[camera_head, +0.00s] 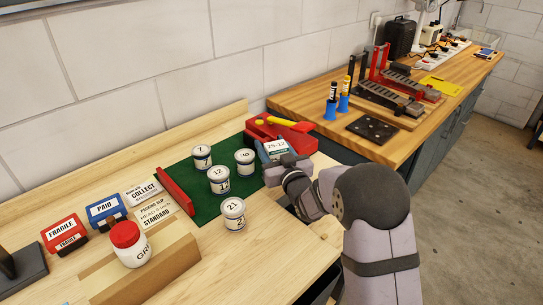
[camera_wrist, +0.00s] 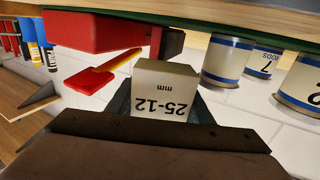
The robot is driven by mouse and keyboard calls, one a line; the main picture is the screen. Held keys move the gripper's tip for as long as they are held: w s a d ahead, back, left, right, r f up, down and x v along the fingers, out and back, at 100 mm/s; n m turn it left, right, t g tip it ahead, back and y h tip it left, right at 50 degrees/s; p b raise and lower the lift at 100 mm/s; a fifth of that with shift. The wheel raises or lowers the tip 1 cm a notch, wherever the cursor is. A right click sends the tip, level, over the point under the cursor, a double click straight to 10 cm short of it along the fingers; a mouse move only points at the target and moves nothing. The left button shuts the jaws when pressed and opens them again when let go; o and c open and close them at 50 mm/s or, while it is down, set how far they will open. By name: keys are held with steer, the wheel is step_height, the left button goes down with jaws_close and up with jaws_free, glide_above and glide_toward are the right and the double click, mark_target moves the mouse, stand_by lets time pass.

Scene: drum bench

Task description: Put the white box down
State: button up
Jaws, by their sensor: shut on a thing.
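The white box (camera_head: 276,146), marked "25-12", is at the right end of the green mat (camera_head: 206,208), in front of a red tool. My gripper (camera_head: 272,156) is shut on the white box from the near right side. In the wrist view the white box (camera_wrist: 165,88) sits between the dark fingers of my gripper (camera_wrist: 163,104), its "25-12 mm" label upside down. The underside of the box is hidden, so I cannot tell whether it touches the mat.
Several numbered cans (camera_head: 219,180) stand on the mat left of the box. The red tool with a yellow handle (camera_head: 275,122) lies close behind it. A red bar (camera_head: 176,190) edges the mat at left. Signs (camera_head: 104,210) and a red-lidded jar (camera_head: 130,244) stand farther left.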

mark_target(271, 156)
steer(key=shift+f, duration=1.8)
steer(key=shift+f, duration=0.15)
steer(key=o, duration=0.8)
